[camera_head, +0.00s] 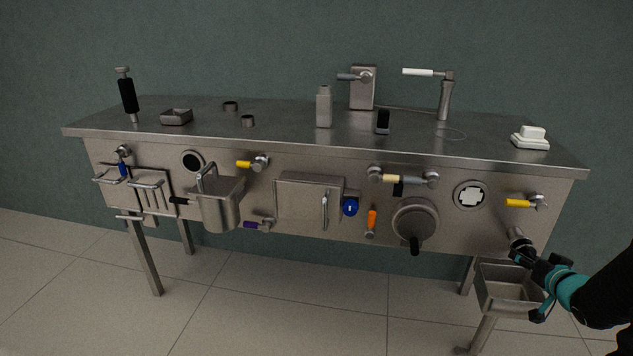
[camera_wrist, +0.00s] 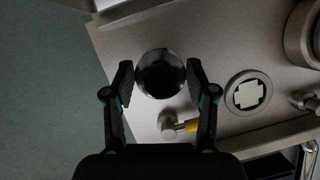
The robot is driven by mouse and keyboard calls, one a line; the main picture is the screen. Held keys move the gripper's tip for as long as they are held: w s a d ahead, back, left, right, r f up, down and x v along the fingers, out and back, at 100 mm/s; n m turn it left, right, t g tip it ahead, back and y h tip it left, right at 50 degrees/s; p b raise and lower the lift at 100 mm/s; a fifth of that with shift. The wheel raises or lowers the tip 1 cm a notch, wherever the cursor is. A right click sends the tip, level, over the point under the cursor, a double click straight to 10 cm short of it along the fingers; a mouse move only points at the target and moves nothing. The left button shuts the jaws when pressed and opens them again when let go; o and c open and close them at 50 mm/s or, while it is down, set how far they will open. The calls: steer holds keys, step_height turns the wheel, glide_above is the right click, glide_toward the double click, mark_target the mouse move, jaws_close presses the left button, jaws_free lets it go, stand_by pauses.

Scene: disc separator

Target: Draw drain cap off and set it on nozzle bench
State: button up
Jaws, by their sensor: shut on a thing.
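The drain cap, a round dark metal piece, sits at the front panel's lower right in the head view (camera_head: 517,238). In the wrist view the drain cap (camera_wrist: 160,73) lies between the two black fingers. My gripper (camera_head: 523,255) is shut on it, and in the wrist view my gripper (camera_wrist: 160,80) has a finger at each side of it. I cannot tell whether the cap is still seated on its outlet. The steel bench top (camera_head: 290,125) spans the scene; which part is the nozzle bench is not clear.
A metal bin (camera_head: 490,301) hangs just below my gripper. A yellow-handled valve (camera_head: 518,203) and a round port with a white cross (camera_head: 471,196) are close by on the panel. A white block (camera_head: 531,137) stands on the right end of the bench top.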

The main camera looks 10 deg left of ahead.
steer(key=shift+s+d, duration=0.1)
steer(key=shift+s, duration=1.8)
steer(key=shift+s, duration=0.1)
steer(key=s+p, duration=0.1)
steer(key=s, duration=1.1)
steer(key=shift+d+p, duration=0.2)
steer(key=shift+p, duration=0.15)
steer(key=shift+w, duration=0.1)
